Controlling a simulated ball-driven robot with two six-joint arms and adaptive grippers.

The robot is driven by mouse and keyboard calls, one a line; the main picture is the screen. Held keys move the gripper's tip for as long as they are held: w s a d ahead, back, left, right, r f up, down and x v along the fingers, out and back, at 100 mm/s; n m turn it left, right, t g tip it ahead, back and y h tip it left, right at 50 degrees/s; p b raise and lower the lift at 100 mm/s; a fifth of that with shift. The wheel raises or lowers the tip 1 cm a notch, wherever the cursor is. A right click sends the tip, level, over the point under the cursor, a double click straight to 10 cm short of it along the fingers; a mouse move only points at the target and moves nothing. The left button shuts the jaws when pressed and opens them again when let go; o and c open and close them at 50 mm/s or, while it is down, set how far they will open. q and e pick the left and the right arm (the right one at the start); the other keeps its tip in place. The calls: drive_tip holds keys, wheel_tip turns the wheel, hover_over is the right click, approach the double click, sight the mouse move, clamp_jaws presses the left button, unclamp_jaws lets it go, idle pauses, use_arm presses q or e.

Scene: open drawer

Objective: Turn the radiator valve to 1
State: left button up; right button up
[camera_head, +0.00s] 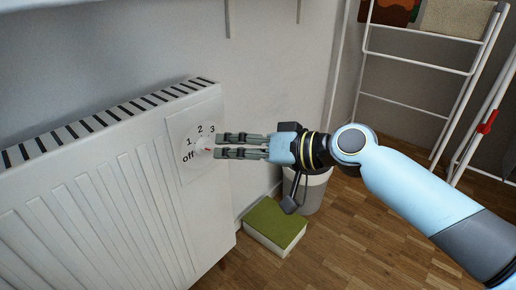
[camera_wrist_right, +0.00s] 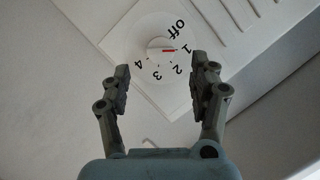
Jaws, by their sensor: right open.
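The white radiator (camera_head: 110,190) fills the left of the head view. Its valve knob (camera_head: 204,146) sits on a white panel marked off, 1, 2, 3. In the wrist view the round knob (camera_wrist_right: 158,44) has a red mark (camera_wrist_right: 168,51) pointing right, roughly at the 1; the dial also shows off, 2, 3 and 4. My right gripper (camera_head: 218,146) is open, its two fingers pointing at the knob from the right. In the wrist view its fingertips (camera_wrist_right: 160,76) lie either side of the dial's lower part. I cannot tell whether they touch the knob. My left gripper is out of view.
A green-covered book (camera_head: 275,226) lies on the wooden floor (camera_head: 350,250) below my right gripper. A light bin (camera_head: 310,190) stands behind the gripper. A white rack (camera_head: 415,60) stands at the back right. The floor at the lower middle is clear.

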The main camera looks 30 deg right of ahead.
drive_tip(key=v, duration=0.5)
drive_tip(key=shift+s+d+r, duration=0.15)
drive_tip(key=shift+s+d, duration=0.1)
drive_tip(key=shift+s, duration=0.05)
drive_tip(key=s+f+g+h, duration=0.4)
drive_tip(key=s+f+g, duration=0.2)
drive_tip(key=s+f, duration=1.35)
drive_tip(key=s+d+f+n+g+h+p, duration=0.1)
drive_tip(key=s+d+f+g+h+p, duration=0.25)
drive_tip(key=s+f, duration=0.35)
drive_tip(key=s+d+f+n+g+h+p, duration=0.15)
drive_tip(key=s+d+f+p, duration=0.3)
drive_tip(key=s, duration=0.45)
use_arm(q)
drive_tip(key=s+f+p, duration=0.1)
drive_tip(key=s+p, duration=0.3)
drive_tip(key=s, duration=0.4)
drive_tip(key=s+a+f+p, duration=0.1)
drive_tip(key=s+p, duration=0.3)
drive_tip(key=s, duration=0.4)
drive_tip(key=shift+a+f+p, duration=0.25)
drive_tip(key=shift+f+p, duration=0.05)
use_arm(e)
drive_tip(key=s, duration=1)
drive_tip(key=shift+s+a+m+g, duration=0.2)
drive_tip(key=shift+s+m+g, duration=0.1)
drive_tip(key=shift+m, duration=0.05)
